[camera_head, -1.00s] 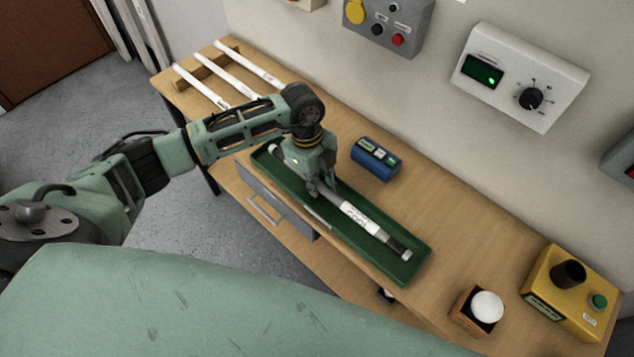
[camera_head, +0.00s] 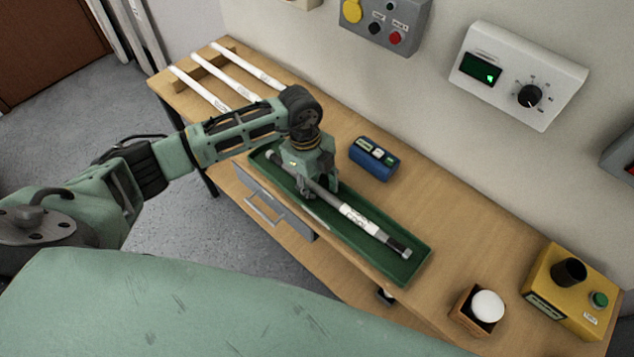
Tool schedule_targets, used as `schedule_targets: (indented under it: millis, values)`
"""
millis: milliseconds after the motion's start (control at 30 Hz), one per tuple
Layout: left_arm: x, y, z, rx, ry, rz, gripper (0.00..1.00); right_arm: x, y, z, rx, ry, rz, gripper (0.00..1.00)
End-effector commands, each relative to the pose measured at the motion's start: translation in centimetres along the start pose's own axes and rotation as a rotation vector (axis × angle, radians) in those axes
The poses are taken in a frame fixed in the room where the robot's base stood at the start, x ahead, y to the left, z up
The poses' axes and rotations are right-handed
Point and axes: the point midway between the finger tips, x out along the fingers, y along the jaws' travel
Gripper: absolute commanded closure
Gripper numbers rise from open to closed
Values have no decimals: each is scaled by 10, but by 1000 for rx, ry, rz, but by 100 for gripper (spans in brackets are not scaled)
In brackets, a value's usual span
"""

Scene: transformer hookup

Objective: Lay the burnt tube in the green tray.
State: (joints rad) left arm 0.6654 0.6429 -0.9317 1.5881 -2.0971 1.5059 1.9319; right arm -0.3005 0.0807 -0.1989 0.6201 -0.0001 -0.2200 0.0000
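The burnt tube (camera_head: 360,219), pale with a white label and a dark band near its right end, lies lengthwise within the long green tray (camera_head: 420,262). It looks to rest on the tray floor, at a slight slant to the long walls. My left gripper (camera_head: 318,189) is low over the left half of the tray. Its fingers look spread, one on each side of the tube, and hide a little of it. Whether a finger touches the tube is not clear. My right gripper is not in view.
Several white tubes (camera_head: 222,77) lie on a wooden rack at the far left of the bench. A blue device (camera_head: 374,159) stands just behind the tray. At the right are a small box with a white round top (camera_head: 487,306) and a yellow control box (camera_head: 570,292).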

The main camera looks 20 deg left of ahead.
Motion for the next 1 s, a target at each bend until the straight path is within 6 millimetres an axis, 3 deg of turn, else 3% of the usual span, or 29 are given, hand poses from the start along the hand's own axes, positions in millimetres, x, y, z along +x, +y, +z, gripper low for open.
schedule_targets:
  millis: [33,533,1000]
  values:
    - [8,8,2,-2,-6,22,59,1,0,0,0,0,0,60]
    - [4,7,3,-1,-10,20,59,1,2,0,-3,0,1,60]
    - [-64,2,0,1,-6,3,59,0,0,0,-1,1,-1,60]
